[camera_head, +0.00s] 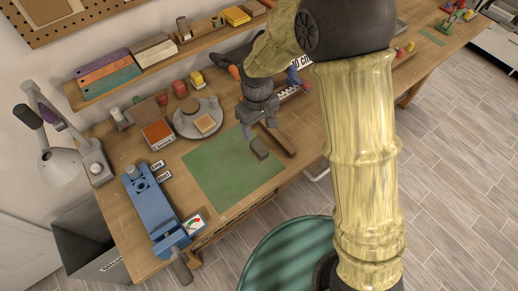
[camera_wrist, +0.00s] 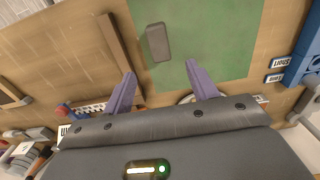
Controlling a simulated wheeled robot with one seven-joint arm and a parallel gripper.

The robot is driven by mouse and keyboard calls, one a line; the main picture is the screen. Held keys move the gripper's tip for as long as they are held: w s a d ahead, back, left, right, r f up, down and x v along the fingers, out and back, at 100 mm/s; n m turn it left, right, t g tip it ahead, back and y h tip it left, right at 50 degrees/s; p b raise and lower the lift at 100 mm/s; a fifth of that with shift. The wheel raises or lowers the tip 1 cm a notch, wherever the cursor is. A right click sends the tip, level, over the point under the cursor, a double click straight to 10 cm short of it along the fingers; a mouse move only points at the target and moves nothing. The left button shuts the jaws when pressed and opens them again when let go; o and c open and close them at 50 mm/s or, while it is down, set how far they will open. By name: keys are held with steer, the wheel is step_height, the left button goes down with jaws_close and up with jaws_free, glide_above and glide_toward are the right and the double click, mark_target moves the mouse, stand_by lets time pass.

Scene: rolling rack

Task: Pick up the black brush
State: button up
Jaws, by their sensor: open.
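A dark grey-black block (camera_head: 259,148), which looks like the black brush, lies flat on the right edge of the green mat (camera_head: 220,170). It also shows in the wrist view (camera_wrist: 158,43), upper middle, just beyond the fingertips. My gripper (camera_head: 259,128) is above the table at the mat's far right side, close to the block. In the wrist view its two purple fingers (camera_wrist: 160,73) are spread apart with nothing between them. The block is ahead of the gap between them and not touched.
A brown wooden bar (camera_head: 277,139) lies beside the block, on its right. A round grey tray (camera_head: 185,128), an orange-topped box (camera_head: 158,134) and small items stand behind the mat. A blue tool (camera_head: 150,205) lies to the left. Most of the mat is clear.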

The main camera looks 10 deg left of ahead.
mark_target(259, 147)
step_height(259, 147, down, 8)
steer(key=shift+r+p, duration=0.25)
steer(key=shift+p, duration=0.55)
steer(key=shift+s+d+f+p, duration=0.15)
steer(key=shift+d+f+p, duration=0.05)
steer(key=shift+f+p, duration=1.1)
steer(key=shift+f, duration=1.3)
steer(key=c, duration=1.2)
steer(key=shift+c, duration=0.2)
